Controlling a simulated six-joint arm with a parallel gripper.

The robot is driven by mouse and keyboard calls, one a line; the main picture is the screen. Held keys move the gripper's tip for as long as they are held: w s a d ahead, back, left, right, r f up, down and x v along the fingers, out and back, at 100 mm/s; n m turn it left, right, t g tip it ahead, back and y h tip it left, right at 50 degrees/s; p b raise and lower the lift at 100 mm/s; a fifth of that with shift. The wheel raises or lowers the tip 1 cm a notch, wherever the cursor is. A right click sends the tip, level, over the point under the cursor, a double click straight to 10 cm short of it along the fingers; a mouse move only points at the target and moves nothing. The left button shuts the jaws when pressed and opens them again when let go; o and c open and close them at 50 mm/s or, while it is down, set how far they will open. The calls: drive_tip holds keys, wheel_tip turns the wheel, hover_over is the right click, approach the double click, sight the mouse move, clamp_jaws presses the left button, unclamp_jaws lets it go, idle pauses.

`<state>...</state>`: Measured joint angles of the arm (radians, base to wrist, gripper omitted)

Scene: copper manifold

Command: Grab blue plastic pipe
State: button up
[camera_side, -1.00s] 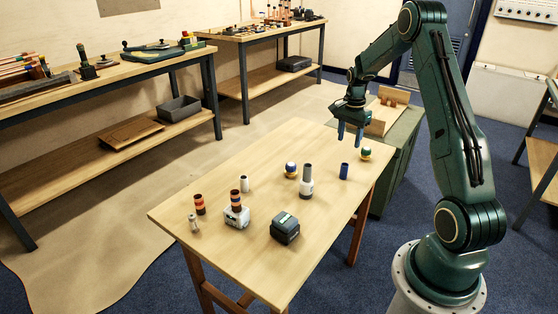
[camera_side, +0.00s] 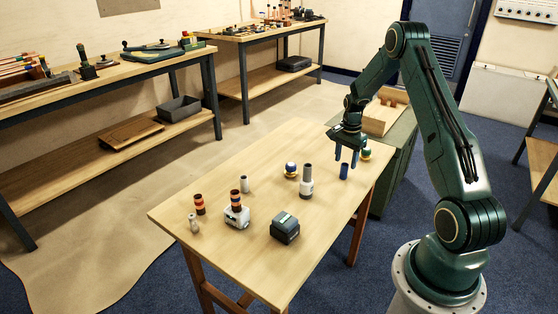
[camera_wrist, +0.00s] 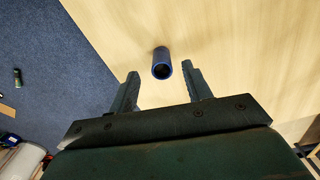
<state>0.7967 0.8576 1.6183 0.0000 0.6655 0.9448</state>
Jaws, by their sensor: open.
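The blue plastic pipe (camera_side: 344,171) is a short tube standing upright near the right edge of the wooden table. In the wrist view its open top (camera_wrist: 161,63) shows beyond the fingertips, between the lines of the two fingers and slightly nearer the right one. My gripper (camera_side: 347,158) is open and empty, with fingers pointing down just above the pipe in the side view. The two fingers also show in the wrist view (camera_wrist: 160,68), apart and not touching the pipe.
A dark box (camera_side: 285,228) sits nearer the front. The table (camera_side: 260,270) has bare room between.

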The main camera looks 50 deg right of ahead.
sight(345, 166)
drive_tip(key=shift+w+d+f, duration=0.1)
drive_tip(key=shift+d+f, duration=0.05)
drive_tip(key=shift+f, duration=2.4)
drive_tip(key=c, duration=1)
